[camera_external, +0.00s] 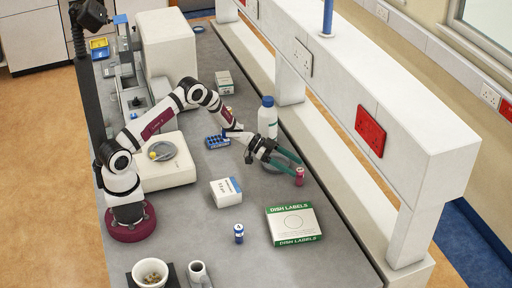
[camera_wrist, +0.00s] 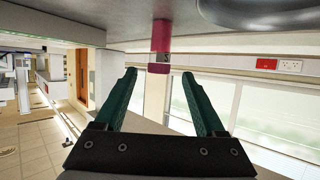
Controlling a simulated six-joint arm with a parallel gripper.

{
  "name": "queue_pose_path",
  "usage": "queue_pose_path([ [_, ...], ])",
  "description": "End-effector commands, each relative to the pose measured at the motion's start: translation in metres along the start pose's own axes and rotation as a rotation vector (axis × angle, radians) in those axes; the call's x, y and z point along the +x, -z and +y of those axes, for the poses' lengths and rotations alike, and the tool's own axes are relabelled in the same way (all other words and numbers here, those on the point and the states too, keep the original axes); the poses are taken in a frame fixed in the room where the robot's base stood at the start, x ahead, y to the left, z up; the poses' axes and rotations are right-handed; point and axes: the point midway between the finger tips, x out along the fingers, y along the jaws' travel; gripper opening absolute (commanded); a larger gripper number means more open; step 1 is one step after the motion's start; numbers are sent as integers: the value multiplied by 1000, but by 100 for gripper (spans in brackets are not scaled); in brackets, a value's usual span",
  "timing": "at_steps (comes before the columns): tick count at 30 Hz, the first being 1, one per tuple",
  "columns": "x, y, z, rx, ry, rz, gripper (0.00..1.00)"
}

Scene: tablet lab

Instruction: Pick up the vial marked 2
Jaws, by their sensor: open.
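A pink-red vial (camera_external: 299,176) stands on the grey bench near its right side. It also shows in the wrist view (camera_wrist: 160,40), where the picture is upside down. A blue-and-white vial (camera_external: 239,234) stands nearer the front of the bench. My gripper (camera_external: 297,166) has green fingers, open and empty, pointing towards the pink-red vial. In the wrist view my gripper (camera_wrist: 160,75) has the vial centred ahead, in line with the gap between the fingertips.
A white bottle with a blue cap (camera_external: 267,118) stands behind my gripper. A flat dish-labels box (camera_external: 293,224) lies in front. A small white box (camera_external: 225,192), a blue vial rack (camera_external: 217,141) and a scale (camera_external: 160,165) lie left. A white shelf (camera_external: 400,125) runs along the right.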

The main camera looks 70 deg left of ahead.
Motion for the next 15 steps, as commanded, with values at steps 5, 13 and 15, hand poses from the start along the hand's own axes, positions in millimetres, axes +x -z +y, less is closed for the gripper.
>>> queue_pose_path([
  [5, 25, 0, 2, 1, -3, 0, 72],
  [13, 66, 0, 2, 0, -2, -1, 72],
  [15, 67, 0, 2, -1, -2, -1, 72],
])
